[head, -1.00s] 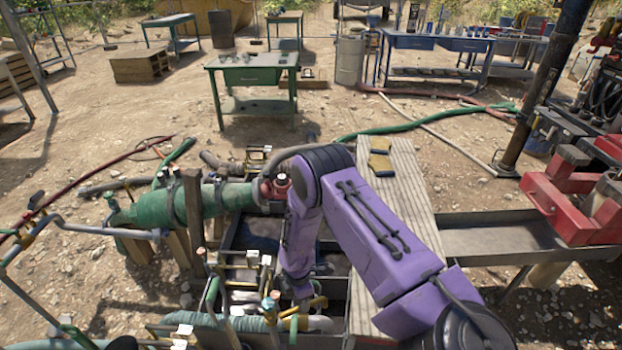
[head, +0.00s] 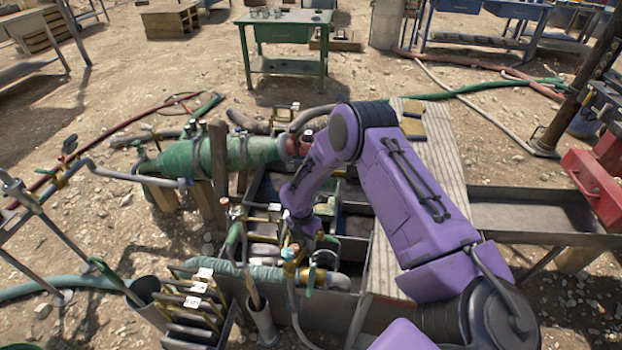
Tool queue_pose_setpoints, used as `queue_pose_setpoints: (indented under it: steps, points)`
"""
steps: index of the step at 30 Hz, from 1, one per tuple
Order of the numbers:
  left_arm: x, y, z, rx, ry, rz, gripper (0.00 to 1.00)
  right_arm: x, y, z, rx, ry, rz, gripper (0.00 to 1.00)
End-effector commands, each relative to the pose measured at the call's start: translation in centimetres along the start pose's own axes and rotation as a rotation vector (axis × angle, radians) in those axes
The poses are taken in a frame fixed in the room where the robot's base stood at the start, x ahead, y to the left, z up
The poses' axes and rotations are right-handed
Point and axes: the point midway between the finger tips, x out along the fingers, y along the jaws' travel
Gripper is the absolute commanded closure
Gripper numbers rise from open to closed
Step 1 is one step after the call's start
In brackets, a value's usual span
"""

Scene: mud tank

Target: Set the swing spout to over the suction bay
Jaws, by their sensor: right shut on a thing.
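The open mud tank (head: 262,192) lies in the middle, divided by walls into several bays; which one is the suction bay I cannot tell. My right arm reaches over it from the lower right. My right gripper (head: 319,240) points down at the tank's near part, beside pipes and valves. It is shut on a small part there, apparently of the swing spout; the fingers and the held part are mostly hidden. My left gripper is not in view.
A green cylinder (head: 205,157) on wooden blocks stands left of the tank. A ribbed walkway board (head: 441,150) with yellow gloves (head: 412,122) runs along its right side. A rack of tagged plates (head: 190,305) and valves (head: 290,256) crowd the near edge. A metal trough (head: 525,212) extends right.

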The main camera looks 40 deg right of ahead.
Motion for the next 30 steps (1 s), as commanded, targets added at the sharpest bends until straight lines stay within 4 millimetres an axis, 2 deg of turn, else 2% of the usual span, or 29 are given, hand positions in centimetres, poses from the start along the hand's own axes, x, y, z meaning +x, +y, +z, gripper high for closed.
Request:
queue_pose_setpoints:
  steps: [15,16,18,26,30]
  points:
    - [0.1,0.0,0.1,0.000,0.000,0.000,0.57,0.1,0.2,-0.3,-0.018,0.004,0.000,1.00]
    - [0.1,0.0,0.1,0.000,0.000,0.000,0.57,0.1,0.2,-0.3,-0.017,0.004,0.000,0.75]
    - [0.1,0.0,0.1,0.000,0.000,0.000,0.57,0.1,0.2,-0.3,-0.017,0.003,0.000,0.56]
    - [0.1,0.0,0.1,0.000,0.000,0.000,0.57,0.0,0.1,-0.1,-0.016,0.001,0.000,0.56]
    - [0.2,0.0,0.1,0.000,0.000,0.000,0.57,-1.4,0.2,-0.1,-0.016,0.000,0.003,0.56]
